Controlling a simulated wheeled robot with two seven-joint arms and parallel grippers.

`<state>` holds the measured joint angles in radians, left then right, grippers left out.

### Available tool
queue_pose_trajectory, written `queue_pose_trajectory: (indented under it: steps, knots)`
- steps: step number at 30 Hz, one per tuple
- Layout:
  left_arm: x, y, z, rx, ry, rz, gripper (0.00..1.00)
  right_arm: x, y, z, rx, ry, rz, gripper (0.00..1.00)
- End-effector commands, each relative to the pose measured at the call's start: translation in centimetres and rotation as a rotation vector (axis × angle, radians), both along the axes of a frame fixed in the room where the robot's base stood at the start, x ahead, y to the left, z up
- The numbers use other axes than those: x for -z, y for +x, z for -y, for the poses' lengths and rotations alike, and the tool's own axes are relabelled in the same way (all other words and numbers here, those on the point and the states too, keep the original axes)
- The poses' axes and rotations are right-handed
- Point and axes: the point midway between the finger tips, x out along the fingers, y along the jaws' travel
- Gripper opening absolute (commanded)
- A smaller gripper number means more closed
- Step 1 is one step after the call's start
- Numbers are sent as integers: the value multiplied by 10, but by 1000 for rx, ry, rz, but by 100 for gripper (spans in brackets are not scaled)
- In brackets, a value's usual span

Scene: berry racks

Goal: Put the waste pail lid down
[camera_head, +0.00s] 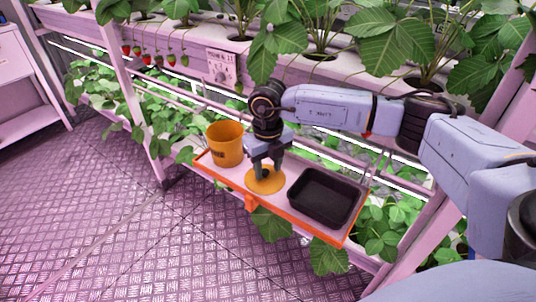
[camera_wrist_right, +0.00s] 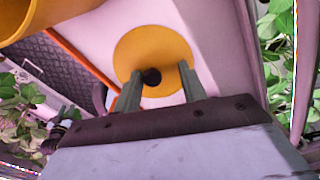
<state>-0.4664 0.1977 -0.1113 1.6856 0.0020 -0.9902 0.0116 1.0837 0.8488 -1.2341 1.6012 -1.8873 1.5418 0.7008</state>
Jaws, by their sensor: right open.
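The waste pail lid is a flat yellow-orange disc (camera_head: 262,186) with a small dark knob, and lies on the shelf tray between the pail and the black bin. My right gripper (camera_head: 266,174) is right over it, pointing down. In the right wrist view the lid (camera_wrist_right: 150,45) shows between and beyond the fingertips (camera_wrist_right: 156,82), with the knob between the two spread fingers. The fingers stand apart on either side of the knob. The orange waste pail (camera_head: 224,146) stands open at the tray's left end. My left gripper is not in view.
The pink tray with an orange rim (camera_head: 228,187) juts from the berry rack. A black bin (camera_head: 324,197) fills its right part. Plants with leaves and red berries (camera_head: 146,59) hang above and behind. The metal floor (camera_head: 90,220) at left is clear.

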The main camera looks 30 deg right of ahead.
Motion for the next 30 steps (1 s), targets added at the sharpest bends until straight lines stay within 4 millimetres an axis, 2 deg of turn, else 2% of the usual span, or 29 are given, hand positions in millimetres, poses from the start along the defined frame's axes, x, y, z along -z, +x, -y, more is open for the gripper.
queue_pose_trajectory:
  steps: [6, 15, 18, 23, 30]
  knots:
    - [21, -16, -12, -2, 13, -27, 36, -36, 1, 0, -1, 1, 4, 42]
    - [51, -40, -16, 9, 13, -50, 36, -97, 1, 0, 0, 0, 4, 42]
    - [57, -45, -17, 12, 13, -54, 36, -110, 0, 0, 1, 0, 2, 42]
    - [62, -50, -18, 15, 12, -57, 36, -121, 0, 0, 1, 0, 1, 42]
    - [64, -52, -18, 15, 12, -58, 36, -122, 0, 0, 0, 0, 1, 42]
